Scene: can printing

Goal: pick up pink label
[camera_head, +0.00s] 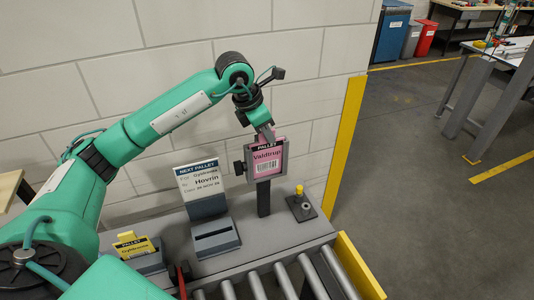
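The pink label (265,163) stands upright in a grey frame on a dark post at the back of the grey bench. It has a black "PALLET" strip, the name "Valdtrup" and a barcode. My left gripper (267,133) is at the label's top edge, pointing down. Its fingers are small and partly overlap the frame, so I cannot tell whether they are closed on the label. My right gripper is out of view.
A white "NEXT PALLET" sign (200,180) reads "Hovrin". An empty slotted holder (215,240) stands before it. A yellow label (135,247) sits in a holder at left. A yellow-topped knob (299,191) stands right of the post. Conveyor rollers (285,281) run along the front.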

